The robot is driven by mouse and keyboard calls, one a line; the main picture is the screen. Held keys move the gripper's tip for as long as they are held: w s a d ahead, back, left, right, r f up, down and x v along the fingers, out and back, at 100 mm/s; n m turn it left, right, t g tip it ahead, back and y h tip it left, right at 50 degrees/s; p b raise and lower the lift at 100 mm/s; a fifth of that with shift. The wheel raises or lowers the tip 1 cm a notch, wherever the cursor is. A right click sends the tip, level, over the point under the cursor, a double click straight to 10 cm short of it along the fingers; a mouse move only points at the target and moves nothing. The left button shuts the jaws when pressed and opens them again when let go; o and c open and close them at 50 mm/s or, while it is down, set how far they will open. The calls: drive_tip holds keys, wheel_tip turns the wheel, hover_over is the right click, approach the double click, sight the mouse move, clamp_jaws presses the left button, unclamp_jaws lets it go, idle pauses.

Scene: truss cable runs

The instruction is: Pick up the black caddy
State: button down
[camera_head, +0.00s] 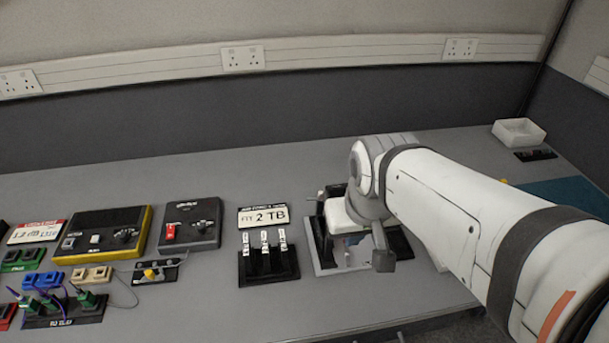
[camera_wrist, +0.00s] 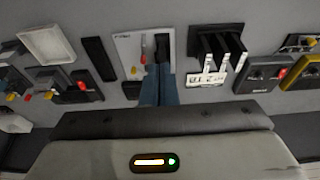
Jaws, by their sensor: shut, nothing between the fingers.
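A black rack (camera_head: 268,266) stands on the desk in the head view, holding three upright black caddies (camera_head: 265,246) with white label fronts. The rack also shows in the wrist view (camera_wrist: 193,42), and the caddies (camera_wrist: 215,52) lie to the right of the fingers there. My gripper (camera_wrist: 158,70) is shut and empty, its blue fingers together over the lower edge of a pale plate (camera_wrist: 127,43). A dark upright piece (camera_wrist: 162,46) is on that plate just beyond the fingertips. My arm hides part of this plate in the head view.
A black switch box (camera_head: 190,224), a yellow-edged box (camera_head: 104,235) and small coloured blocks lie to the left. A white tray (camera_head: 519,132) is at the far right. Bare desk lies in front of the rack.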

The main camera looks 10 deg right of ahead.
idle(0.4)
drive_tip(key=c, duration=1.9)
unclamp_jaws()
drive_tip(key=shift+w+f, duration=0.25)
drive_tip(key=shift+w, duration=0.05)
drive_tip(key=o, duration=0.5)
drive_tip(key=shift+g, duration=0.8)
drive_tip(key=w+f+b, duration=0.1)
drive_tip(key=w+f, duration=0.1)
drive_tip(key=w, duration=0.1)
drive_tip(key=w+f+b, duration=0.2)
drive_tip(key=w, duration=0.1)
drive_tip(key=w+f+b, duration=0.1)
drive_tip(key=w+f, duration=0.1)
drive_tip(key=w, duration=0.1)
drive_tip(key=shift+b, duration=0.35)
drive_tip(key=shift+o, duration=0.2)
drive_tip(key=g+b, duration=0.1)
drive_tip(key=b, duration=0.3)
approach(324, 232)
drive_tip(key=s, duration=0.2)
drive_tip(key=shift+s+a+f, duration=0.1)
drive_tip(key=shift+a+f, duration=0.1)
drive_tip(key=shift+f, duration=1.4)
drive_tip(key=shift+a+f, duration=0.2)
drive_tip(key=shift+f, duration=1.45)
